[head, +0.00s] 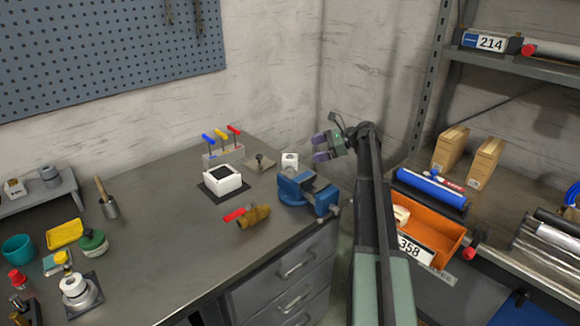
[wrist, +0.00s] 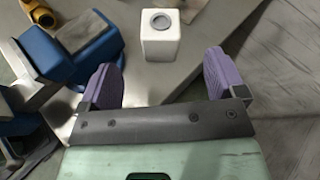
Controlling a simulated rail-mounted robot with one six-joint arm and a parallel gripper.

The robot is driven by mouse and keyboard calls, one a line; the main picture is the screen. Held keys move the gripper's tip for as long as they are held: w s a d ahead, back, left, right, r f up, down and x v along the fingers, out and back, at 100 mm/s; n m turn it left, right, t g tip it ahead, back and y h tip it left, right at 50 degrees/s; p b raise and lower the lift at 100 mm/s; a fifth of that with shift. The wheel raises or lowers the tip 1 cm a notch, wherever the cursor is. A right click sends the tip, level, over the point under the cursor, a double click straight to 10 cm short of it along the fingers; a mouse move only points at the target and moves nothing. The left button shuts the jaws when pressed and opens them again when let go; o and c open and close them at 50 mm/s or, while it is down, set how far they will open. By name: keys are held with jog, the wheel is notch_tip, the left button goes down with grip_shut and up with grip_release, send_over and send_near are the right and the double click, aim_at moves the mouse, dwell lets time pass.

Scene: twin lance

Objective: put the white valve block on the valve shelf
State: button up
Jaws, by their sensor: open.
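The white valve block (head: 290,161) stands upright on the grey workbench, behind the blue vise. In the wrist view the block (wrist: 160,38) shows a round grey port on top and sits just past the fingertips, roughly centred between them. My gripper (head: 322,147) is to the right of the block and above the bench corner in the head view. Its purple fingers (wrist: 162,62) are apart with nothing between them. A small grey raised shelf (head: 42,201) at the far left of the bench carries a white piece and a grey cylinder; I cannot tell for sure that it is the valve shelf.
The blue vise (head: 306,190) is close to the block, with a brass valve (head: 253,215) in front. A white box (head: 222,180) and colour-handled tools (head: 223,147) stand to the left. An orange bin (head: 433,225) is at right. Mid-left bench is largely clear.

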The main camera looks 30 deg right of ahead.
aim_at(290, 157)
jog(key=w+a+f+b, duration=0.1)
jog(key=a, duration=0.1)
jog(key=w+a+f+m+b, duration=0.1)
jog(key=w+a+f+b, duration=0.1)
jog(key=a, duration=0.1)
jog(key=w+a+f+m+b, duration=0.1)
jog(key=w+a, duration=0.1)
jog(key=a, duration=0.1)
jog(key=shift+a+f, duration=0.1)
jog(key=shift+f, duration=0.1)
jog(key=shift+w+a, duration=0.1)
jog(key=shift+a, duration=0.1)
jog(key=shift+r, duration=0.1)
jog(key=c, duration=1.2)
jog(key=shift+r, duration=0.1)
notch_tip(290, 157, up, 20)
jog(key=p, duration=2)
